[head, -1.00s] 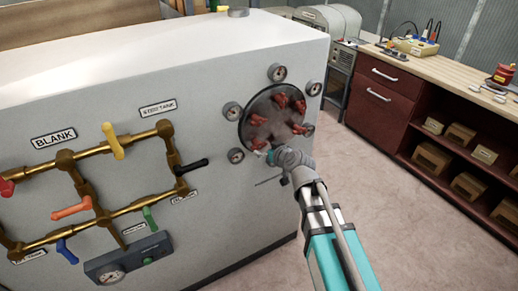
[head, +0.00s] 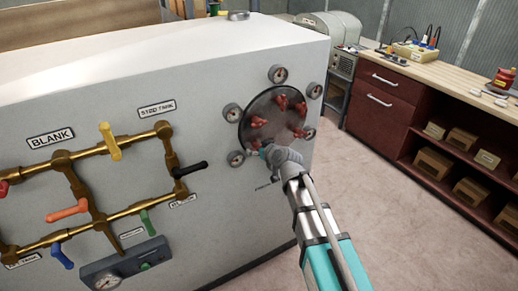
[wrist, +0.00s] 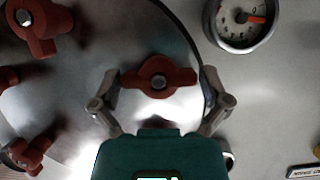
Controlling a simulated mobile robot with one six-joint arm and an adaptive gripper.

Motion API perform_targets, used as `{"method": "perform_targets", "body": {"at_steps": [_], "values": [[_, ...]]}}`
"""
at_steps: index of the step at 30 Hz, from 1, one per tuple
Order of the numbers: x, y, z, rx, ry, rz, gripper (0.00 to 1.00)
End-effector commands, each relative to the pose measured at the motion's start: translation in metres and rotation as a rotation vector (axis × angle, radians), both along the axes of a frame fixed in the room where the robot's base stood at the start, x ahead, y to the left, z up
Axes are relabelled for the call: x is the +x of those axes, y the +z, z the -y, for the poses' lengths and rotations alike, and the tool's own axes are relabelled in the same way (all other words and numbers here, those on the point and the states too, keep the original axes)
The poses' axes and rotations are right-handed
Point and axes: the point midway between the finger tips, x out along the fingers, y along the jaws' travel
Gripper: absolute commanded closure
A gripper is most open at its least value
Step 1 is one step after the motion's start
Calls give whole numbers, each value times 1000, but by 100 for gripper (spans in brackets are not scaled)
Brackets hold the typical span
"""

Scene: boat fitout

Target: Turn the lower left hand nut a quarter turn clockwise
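The round steel plate (head: 275,122) on the white cabinet's side carries several red winged nuts. In the wrist view one red nut (wrist: 158,77) sits between the fingers of my gripper (wrist: 160,88), wings pointing left and right. The fingers are spread, one beyond each wing tip, with what look like small gaps. In the head view my gripper (head: 261,151) is at the plate's lower left edge, and my wrist hides part of that area. Another red nut (head: 257,142) shows just above it.
Round gauges ring the plate; one (wrist: 240,20) is close to the upper right of the fingers, and a gauge (head: 236,158) is left of my gripper. Other red nuts (wrist: 38,22) lie left of the fingers. Brass pipes with coloured valve handles (head: 110,141) are further left. Floor at right is clear.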

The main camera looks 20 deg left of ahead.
Motion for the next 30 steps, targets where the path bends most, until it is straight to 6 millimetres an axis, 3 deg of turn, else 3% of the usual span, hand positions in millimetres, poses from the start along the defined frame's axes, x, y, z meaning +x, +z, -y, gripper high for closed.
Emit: {"method": "perform_targets", "body": {"at_steps": [1, 8, 20, 30], "values": [[0, 0, 0, 0, 0, 0, 22], [0, 0, 0, 0, 0, 0, 62], [0, -1, 0, 38, 1, -44, 62], [1, -2, 1, 175, 1, -205, 62]]}}
